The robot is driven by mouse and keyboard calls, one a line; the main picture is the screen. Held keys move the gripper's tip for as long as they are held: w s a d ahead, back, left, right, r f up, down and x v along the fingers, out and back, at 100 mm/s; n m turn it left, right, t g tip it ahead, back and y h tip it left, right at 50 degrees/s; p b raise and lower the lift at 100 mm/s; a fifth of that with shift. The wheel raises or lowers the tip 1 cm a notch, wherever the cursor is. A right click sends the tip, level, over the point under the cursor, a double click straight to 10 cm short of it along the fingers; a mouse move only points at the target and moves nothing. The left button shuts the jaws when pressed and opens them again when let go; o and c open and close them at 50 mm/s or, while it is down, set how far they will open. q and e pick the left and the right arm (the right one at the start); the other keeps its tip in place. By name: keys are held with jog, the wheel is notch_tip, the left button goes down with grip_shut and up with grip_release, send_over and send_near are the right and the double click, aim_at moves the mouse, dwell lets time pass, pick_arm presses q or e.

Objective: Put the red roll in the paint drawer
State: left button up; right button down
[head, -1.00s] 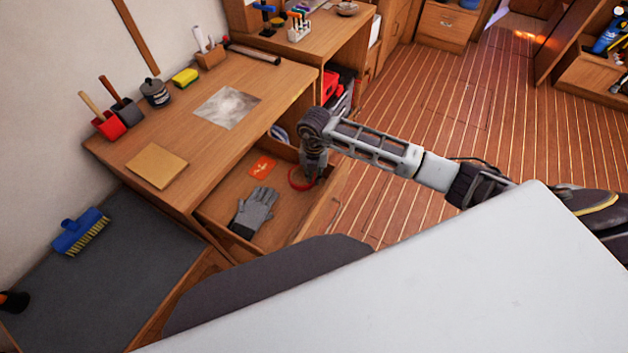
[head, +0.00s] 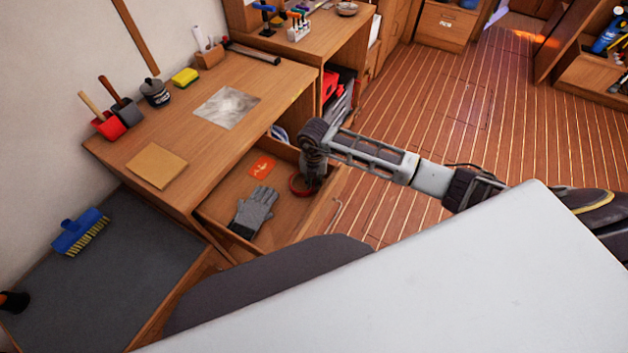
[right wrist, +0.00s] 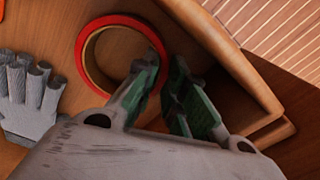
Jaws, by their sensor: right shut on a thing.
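The red roll (head: 296,188) is a red ring of tape with a tan inner core. It is inside the open drawer (head: 225,196) under the wooden desk, near its right end. My right gripper (head: 308,184) reaches down into the drawer. In the right wrist view the gripper (right wrist: 165,82) is shut on the right side of the roll (right wrist: 86,62), with the fingers on either side of its wall. The fingers hide part of that side. Whether the roll touches the drawer floor is hard to tell. My left gripper is not in view.
A grey glove (head: 253,211) and an orange packet (head: 262,166) lie in the drawer, left of the roll. The desk top (head: 185,125) overhangs the drawer's back. The drawer's front wall (head: 318,213) stands close to my gripper. Open plank floor lies to the right.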

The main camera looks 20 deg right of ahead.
jog(key=shift+f, duration=0.15)
jog(key=c, duration=1.5)
grip_release()
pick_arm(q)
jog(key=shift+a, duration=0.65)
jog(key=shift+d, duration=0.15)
